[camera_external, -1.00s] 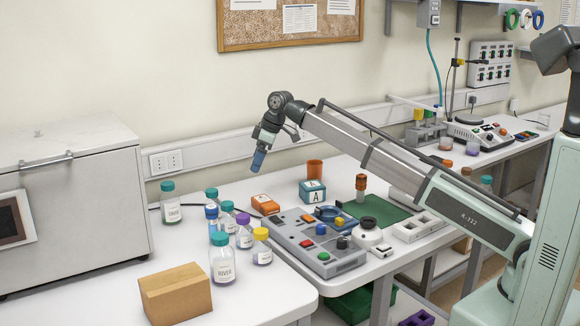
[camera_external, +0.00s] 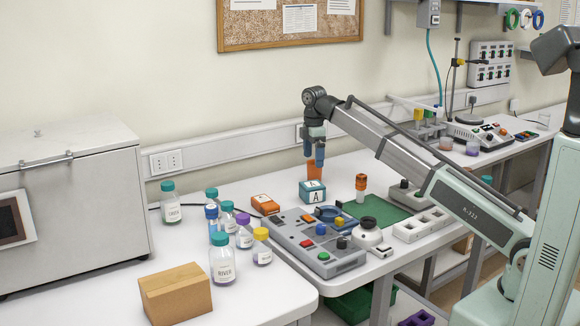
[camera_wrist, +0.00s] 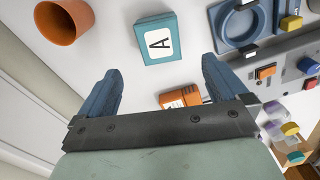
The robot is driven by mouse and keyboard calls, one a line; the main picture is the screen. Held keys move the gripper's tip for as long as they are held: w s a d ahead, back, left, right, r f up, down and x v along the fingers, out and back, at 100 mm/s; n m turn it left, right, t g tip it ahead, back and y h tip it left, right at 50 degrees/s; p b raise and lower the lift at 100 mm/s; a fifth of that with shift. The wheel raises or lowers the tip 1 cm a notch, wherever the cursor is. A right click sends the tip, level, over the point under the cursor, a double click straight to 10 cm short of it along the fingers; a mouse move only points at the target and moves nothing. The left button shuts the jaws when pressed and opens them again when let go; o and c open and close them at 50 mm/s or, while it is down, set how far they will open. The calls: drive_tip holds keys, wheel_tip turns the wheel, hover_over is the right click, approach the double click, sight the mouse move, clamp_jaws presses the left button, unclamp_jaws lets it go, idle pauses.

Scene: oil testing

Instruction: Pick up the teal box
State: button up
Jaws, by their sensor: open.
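The teal box (camera_external: 312,192) has white labels with a letter A and sits on the table behind the grey control panel. It also shows in the wrist view (camera_wrist: 174,52), at the top centre, ahead of my fingertips and between their lines. My gripper (camera_external: 315,160) points down above the box in the external view, apart from it. In the wrist view its two blue fingers (camera_wrist: 163,75) are spread wide with nothing between them.
An orange cup (camera_wrist: 63,22) stands beside the box. An orange device (camera_external: 265,204) lies to its left. The grey control panel (camera_external: 291,235) is in front, and a green mat (camera_external: 376,209) lies to the right. Several bottles (camera_external: 222,258) stand at left.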

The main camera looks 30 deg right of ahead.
sight(312, 184)
wheel_tip(312, 184, down, 14)
drive_tip(key=shift+r, duration=0.1)
drive_tip(key=shift+w, duration=0.1)
idle(0.7)
drive_tip(key=shift+c, duration=0.5)
drive_tip(key=c, duration=0.9)
